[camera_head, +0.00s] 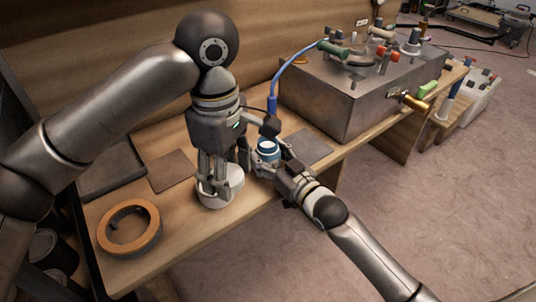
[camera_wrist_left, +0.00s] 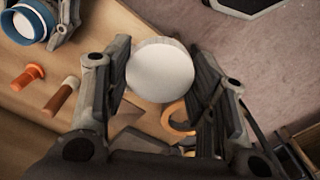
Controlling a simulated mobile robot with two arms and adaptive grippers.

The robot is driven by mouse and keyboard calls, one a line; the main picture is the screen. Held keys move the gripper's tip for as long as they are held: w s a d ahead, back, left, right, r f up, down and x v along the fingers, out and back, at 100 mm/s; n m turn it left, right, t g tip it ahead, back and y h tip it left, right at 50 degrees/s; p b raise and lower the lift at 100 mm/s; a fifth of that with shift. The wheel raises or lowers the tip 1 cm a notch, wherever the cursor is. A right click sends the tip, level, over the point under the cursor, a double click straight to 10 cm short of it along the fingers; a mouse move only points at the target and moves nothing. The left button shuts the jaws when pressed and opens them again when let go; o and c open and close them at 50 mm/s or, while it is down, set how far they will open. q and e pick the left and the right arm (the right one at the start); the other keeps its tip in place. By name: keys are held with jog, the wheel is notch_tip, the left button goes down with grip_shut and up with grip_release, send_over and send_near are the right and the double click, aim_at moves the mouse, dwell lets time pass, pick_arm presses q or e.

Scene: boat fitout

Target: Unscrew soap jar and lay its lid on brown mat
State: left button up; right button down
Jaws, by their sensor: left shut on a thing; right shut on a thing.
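My left gripper (camera_head: 217,183) points down over the left part of the bench. It is shut on a white round thing (camera_head: 232,188), whose flat white face shows between the fingers in the left wrist view (camera_wrist_left: 160,70). I cannot tell for sure that this is the lid. My right gripper (camera_head: 272,162) is shut on a blue and white jar (camera_head: 268,148), just right of the left gripper. The jar's blue rim and white inner face show in the left wrist view (camera_wrist_left: 30,22). The brown mat (camera_head: 170,170) lies bare, left of my left gripper.
An orange-brown ring (camera_head: 128,228) lies at the bench's front left. A grey mat (camera_head: 310,147) lies behind the right gripper. A big metal box (camera_head: 345,95) with valves and a blue hose (camera_head: 285,75) stands at the right. Two handled pieces (camera_wrist_left: 62,95) lie on the bench.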

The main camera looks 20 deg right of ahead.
jog(key=shift+c, duration=2.2)
grip_release()
jog(key=shift+f, duration=0.15)
